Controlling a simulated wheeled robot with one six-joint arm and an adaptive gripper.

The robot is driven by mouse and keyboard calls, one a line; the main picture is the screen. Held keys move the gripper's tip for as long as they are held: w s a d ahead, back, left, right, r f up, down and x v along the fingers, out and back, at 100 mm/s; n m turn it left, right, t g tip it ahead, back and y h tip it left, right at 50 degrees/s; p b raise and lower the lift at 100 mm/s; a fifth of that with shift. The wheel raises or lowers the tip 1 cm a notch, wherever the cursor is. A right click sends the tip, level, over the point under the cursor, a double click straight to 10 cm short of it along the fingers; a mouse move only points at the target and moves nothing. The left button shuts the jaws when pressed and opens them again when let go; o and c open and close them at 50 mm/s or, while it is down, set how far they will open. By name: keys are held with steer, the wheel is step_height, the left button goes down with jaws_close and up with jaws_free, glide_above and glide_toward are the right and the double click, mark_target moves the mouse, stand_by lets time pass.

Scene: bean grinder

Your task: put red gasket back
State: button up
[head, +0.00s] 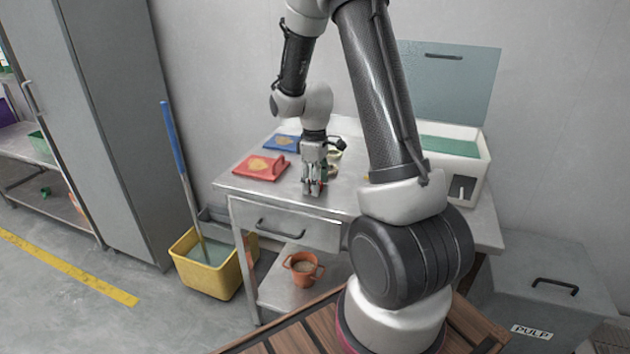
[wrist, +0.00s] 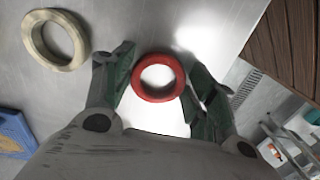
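The red gasket (wrist: 159,97) is a thick ring, seen in the middle of the wrist view over the metal table. My gripper (wrist: 158,75) has its fingers apart, one on each side of the gasket; a narrow gap seems to show on the left, and contact on the right is unclear. In the head view my gripper (head: 313,188) points down low near the table's front edge, with a bit of the red gasket (head: 321,186) beside its fingertips. A red board (head: 251,173) with a beige shape and a raised tab lies left of it.
A cream ring (wrist: 70,63) lies on the table (head: 353,200) left of the gasket in the wrist view. A blue board (head: 276,143) lies behind the red one. A white bin (head: 474,170) with a raised lid stands right. A yellow mop bucket (head: 215,281) stands on the floor.

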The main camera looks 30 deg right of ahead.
steer(key=shift+o, duration=1.2)
steer(key=shift+r, duration=0.1)
steer(key=shift+r, duration=0.4)
step_height(320, 180, up, 16)
steer(key=s+a+m, duration=0.1)
steer(key=s, duration=0.2)
steer(key=s+a+r+m+t, duration=0.2)
steer(key=s+r+m, duration=0.1)
steer(key=s, duration=0.7)
steer(key=s+a+r+m+t, duration=0.2)
steer(key=s+r+m, duration=0.1)
steer(key=s, duration=0.7)
steer(key=shift+s+a+r+m, duration=0.2)
steer(key=shift+r+m, duration=0.1)
steer(key=shift+r, duration=0.25)
